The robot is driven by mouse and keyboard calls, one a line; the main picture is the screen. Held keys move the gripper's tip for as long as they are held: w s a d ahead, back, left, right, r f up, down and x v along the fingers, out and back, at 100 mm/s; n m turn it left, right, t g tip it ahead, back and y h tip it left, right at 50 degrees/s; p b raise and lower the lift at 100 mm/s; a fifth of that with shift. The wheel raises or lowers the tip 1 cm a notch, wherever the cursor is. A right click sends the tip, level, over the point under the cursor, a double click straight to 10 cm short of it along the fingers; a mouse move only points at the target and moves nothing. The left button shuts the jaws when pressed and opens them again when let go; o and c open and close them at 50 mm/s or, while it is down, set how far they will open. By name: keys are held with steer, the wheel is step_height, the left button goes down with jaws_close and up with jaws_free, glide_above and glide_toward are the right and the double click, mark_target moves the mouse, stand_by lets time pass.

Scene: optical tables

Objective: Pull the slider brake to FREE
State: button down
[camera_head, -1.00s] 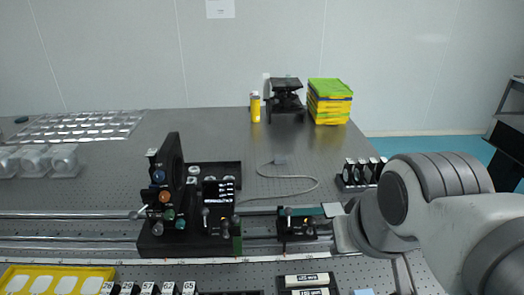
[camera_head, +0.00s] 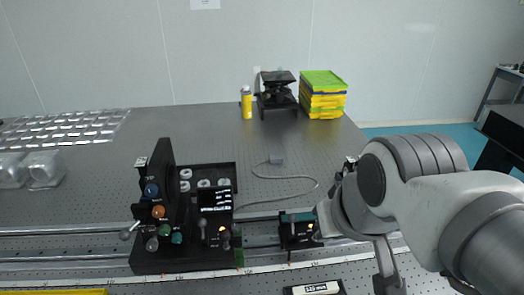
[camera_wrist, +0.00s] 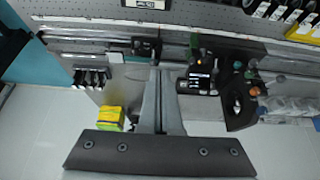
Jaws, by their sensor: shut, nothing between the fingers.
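I cannot make out the brake lever's position or any FREE marking. My gripper (camera_wrist: 164,68) is shut and empty; its fingers point toward the rail, between the carriage and the display unit in the wrist view. In the head view my arm hides the fingers.
A black tray with rings (camera_head: 205,184) lies behind the mount. A grey cable (camera_head: 290,198) lies behind the carriage. A yellow bottle (camera_head: 247,102), a black stand (camera_head: 278,90) and stacked yellow-green boxes (camera_head: 322,96) stand at the back.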

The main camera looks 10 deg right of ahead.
steer(key=w+n+g+p, duration=0.1)
steer(key=w+g+p, duration=0.2)
steer(key=w, duration=1.6)
steer(key=w+d+f+n+g+p, duration=0.1)
steer(key=w+f+g+p, duration=0.1)
steer(key=w+f, duration=1.1)
step_height(320, 180, down, 2)
steer(key=shift+w+d+f+g+y+p, duration=0.2)
steer(key=shift+g+y+p, duration=0.1)
steer(key=shift+y, duration=0.1)
